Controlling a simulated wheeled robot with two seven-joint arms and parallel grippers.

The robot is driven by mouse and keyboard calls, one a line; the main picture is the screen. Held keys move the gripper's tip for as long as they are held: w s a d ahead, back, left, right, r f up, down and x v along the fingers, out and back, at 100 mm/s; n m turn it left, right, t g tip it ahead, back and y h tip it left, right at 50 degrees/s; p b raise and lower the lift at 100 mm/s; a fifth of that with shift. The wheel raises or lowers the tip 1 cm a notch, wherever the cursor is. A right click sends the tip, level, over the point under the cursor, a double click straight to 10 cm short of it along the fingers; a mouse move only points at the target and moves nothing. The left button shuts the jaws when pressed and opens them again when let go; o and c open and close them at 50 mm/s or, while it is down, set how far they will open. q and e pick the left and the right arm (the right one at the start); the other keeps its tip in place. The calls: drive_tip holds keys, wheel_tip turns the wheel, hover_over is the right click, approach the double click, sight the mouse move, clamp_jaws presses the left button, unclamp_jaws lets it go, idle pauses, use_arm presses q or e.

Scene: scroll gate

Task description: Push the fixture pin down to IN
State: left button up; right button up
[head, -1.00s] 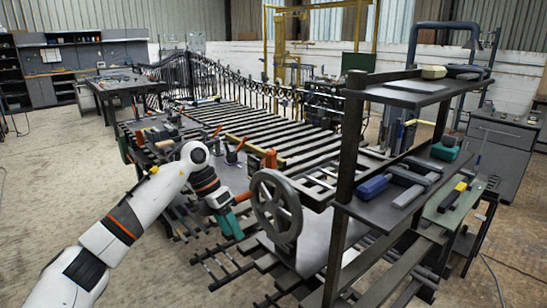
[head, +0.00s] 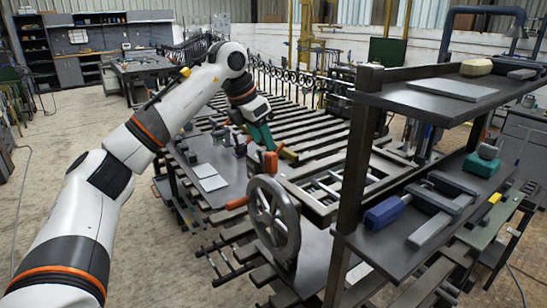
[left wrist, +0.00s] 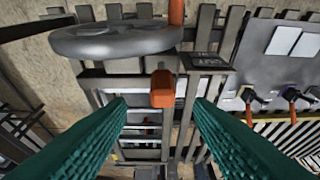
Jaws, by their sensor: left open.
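The fixture pin appears to be the orange-red block-like head (head: 270,164) just behind the handwheel; in the left wrist view it is the orange block (left wrist: 162,88) on a dark frame. Its lower part is hidden, so its height is hard to tell. A small black plate with pale lettering (left wrist: 208,61) lies beside it, upside down and too small to read surely. My left gripper (head: 262,138) has green fingers, open and empty, pointing down above the pin. In the wrist view the pin head shows between and beyond the fingers (left wrist: 160,110), apart from them. My right gripper is not in view.
A grey handwheel (head: 274,218) with an orange handle (head: 237,203) stands close to the pin. A dark shelf rack (head: 350,190) with tools rises at the right. Slatted bench bars spread behind. A grey plate with levers (left wrist: 285,60) lies beside the frame.

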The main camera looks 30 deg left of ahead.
sight(271, 153)
use_arm(q)
drive_tip(key=x, duration=0.4)
drive_tip(key=shift+w+f, duration=0.15)
drive_tip(key=shift+w, duration=0.25)
drive_tip(key=x, duration=0.3)
drive_tip(key=shift+p, duration=0.4)
drive_tip(key=shift+f, duration=0.25)
drive_tip(key=shift+w+f, duration=0.15)
drive_tip(key=shift+w, duration=0.05)
drive_tip(key=shift+c, duration=0.6)
drive_tip(key=shift+s, duration=0.1)
drive_tip(key=c, duration=0.9)
clamp_jaws()
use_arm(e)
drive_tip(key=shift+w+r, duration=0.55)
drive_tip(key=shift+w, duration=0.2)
